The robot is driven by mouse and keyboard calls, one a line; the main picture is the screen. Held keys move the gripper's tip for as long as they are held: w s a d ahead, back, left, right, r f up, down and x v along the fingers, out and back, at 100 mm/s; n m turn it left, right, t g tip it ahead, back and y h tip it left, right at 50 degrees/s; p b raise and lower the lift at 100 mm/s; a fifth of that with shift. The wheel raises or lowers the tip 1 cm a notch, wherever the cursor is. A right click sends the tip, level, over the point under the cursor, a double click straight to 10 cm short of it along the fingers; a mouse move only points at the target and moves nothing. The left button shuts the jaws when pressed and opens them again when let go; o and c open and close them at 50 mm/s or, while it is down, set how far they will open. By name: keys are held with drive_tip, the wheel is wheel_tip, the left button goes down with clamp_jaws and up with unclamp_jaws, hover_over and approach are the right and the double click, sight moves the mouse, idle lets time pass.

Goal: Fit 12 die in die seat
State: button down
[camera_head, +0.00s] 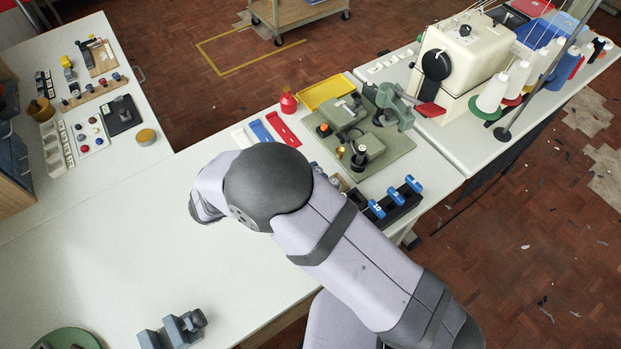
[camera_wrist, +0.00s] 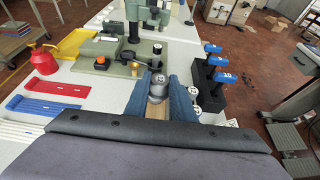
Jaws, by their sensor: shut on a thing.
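In the wrist view my gripper (camera_wrist: 158,98) has its two blue fingers closed around a grey metal cylinder-shaped piece (camera_wrist: 157,86), seemingly the die; no number on it can be read. In the head view my own arm hides most of the gripper and the held piece. Just beyond the gripper stands the green-based press (camera_head: 398,160), with a dark silver-topped post (camera_head: 359,157) near its front edge; the post also shows in the wrist view (camera_wrist: 157,56). I cannot make out the die seat clearly.
Right of the gripper is a black rack (camera_wrist: 208,100) with blue-handled, numbered pieces (camera_head: 412,183). Left are a red tray (camera_wrist: 50,108), a blue tray (camera_wrist: 55,85), a red oil can (camera_head: 288,101) and a yellow tray (camera_head: 326,92).

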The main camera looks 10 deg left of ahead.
drive_tip(key=shift+r, duration=0.1)
drive_tip(key=n+t+y+b, duration=0.3)
drive_tip(key=n+y+b, duration=0.5)
drive_tip(key=n+y, duration=0.65)
hover_over(214, 232)
drive_tip(key=shift+m+y, duration=0.25)
drive_tip(key=shift+m, duration=0.2)
drive_tip(key=shift+f, duration=5.15)
drive_tip(key=shift+f, duration=0.1)
